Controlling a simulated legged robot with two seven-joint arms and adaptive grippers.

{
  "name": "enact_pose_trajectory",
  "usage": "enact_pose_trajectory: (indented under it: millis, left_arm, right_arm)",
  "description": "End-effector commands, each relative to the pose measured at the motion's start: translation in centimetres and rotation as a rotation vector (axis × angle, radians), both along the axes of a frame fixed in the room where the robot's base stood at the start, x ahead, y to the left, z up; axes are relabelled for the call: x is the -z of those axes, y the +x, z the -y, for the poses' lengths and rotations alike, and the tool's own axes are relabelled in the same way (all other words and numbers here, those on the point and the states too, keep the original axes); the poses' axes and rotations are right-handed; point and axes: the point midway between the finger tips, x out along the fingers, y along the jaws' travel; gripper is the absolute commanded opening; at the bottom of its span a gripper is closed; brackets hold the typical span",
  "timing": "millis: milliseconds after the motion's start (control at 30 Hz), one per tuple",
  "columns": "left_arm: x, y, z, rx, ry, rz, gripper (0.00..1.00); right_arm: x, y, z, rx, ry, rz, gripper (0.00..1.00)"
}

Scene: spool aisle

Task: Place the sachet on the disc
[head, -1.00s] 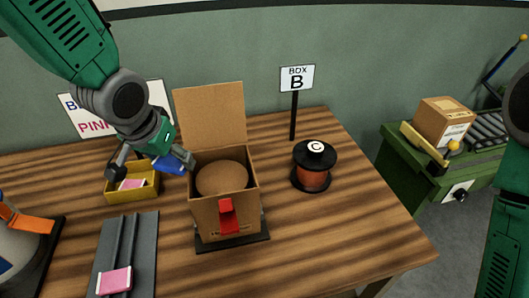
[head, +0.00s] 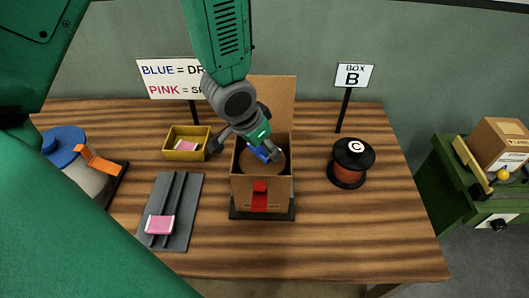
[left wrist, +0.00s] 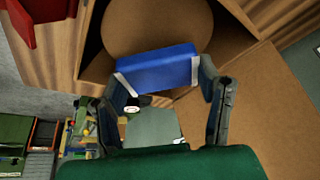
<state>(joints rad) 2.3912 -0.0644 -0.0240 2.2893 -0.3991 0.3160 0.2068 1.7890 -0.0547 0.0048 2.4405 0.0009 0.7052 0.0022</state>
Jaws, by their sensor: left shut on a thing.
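My left gripper (head: 246,146) is shut on a blue sachet (head: 259,154) over the open cardboard box (head: 262,190). The left wrist view shows the blue sachet (left wrist: 158,70) with pale ends between the fingers of my left gripper (left wrist: 163,82). A round brown disc (head: 273,167) lies inside the box; it also shows in the left wrist view (left wrist: 155,28). There the sachet overlaps the disc's near edge; I cannot tell whether they touch. The gripper hides part of the disc in the head view. My right gripper is not in view.
The box's back flap (head: 272,95) stands up. A yellow tray (head: 186,157) with a pink sachet and a grey rail plate (head: 172,195) bearing another pink sachet (head: 160,225) are left. A spool marked C (head: 350,165) stands right. The front right table is clear.

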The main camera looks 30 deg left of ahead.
Motion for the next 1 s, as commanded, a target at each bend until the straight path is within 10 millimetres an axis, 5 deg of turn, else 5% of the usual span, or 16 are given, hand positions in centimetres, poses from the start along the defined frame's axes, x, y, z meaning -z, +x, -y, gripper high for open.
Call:
enact_pose_trajectory:
  millis: [200, 533, 567, 600, 1000]
  left_arm:
    - [2.8, 0.0, -0.2, -0.001, -0.001, -0.002, 0.34]
    - [3.0, 0.0, -0.1, -0.002, -0.001, 0.0, 0.34]
    - [3.0, 0.0, -0.1, -0.001, 0.0, 0.0, 0.65]
    - [3.0, 0.0, -0.1, -0.001, 0.0, 0.0, 0.79]
    - [2.1, -0.2, -0.1, -0.002, -0.001, 0.001, 0.79]
  right_arm:
    - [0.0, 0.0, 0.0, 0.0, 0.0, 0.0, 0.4]
    - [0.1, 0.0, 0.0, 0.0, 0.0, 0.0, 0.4]
    - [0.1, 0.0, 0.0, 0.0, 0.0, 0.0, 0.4]
    - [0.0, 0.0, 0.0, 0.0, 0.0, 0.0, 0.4]
    - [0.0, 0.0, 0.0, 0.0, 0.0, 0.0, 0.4]
